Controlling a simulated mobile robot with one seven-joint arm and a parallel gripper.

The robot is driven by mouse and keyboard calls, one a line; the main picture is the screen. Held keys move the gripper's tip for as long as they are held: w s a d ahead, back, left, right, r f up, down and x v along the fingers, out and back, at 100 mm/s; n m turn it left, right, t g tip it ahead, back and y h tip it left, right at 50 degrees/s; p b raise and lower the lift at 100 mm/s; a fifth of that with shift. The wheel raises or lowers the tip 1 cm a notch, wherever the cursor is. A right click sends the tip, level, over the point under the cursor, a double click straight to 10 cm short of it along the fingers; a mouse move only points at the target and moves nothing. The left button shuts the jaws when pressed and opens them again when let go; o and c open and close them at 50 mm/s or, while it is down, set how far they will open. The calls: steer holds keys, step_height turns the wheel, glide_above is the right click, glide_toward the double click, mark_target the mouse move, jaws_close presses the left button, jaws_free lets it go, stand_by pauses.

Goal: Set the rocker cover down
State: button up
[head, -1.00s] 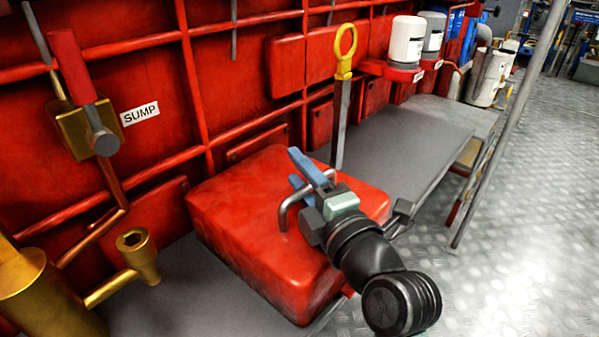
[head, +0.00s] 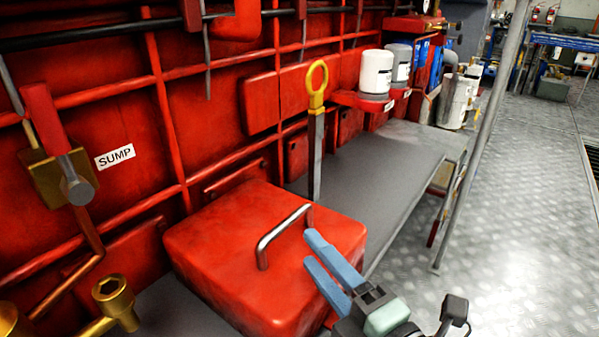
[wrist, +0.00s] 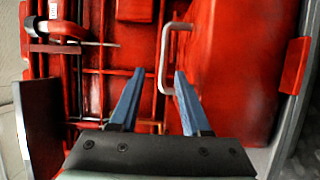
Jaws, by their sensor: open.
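The rocker cover (head: 225,275) is a red box with a metal bar handle (head: 284,236) on top. It rests flat on the grey ledge (head: 385,170) beside the red engine wall. My gripper (head: 312,258) has blue fingers, spread apart and empty, just right of the handle in the head view. In the wrist view, my gripper (wrist: 155,88) is open, with the handle (wrist: 167,55) beyond the fingertips, near the right finger. The cover (wrist: 232,65) fills the right part of that view. I cannot tell whether a finger touches the handle.
A dipstick with a yellow ring (head: 317,85) stands behind the cover. A brass fitting (head: 114,296) is at the near left, below a red-handled valve (head: 48,120). White and grey filters (head: 375,73) stand farther back. The ledge beyond the cover is clear. A grey rail post (head: 485,125) rises at right.

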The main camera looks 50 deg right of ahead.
steer(key=shift+s+a, duration=0.1)
steer(key=shift+s, duration=0.15)
steer(key=w+a+r+m+t+y, duration=0.1)
steer(key=w+a+r+m+t, duration=0.15)
steer(key=w+a+r, duration=0.45)
steer(key=w+a+r+m+t+y, duration=0.15)
steer(key=w+a+r+m, duration=0.3)
steer(key=r, duration=0.45)
steer(key=s+a+r+m+t+y, duration=0.3)
steer(key=a+r+m+t, duration=0.3)
steer(key=a+r, duration=0.9)
steer(key=shift+s+r+m, duration=0.6)
steer(key=shift+s+r, duration=0.1)
steer(key=shift+r, duration=0.1)
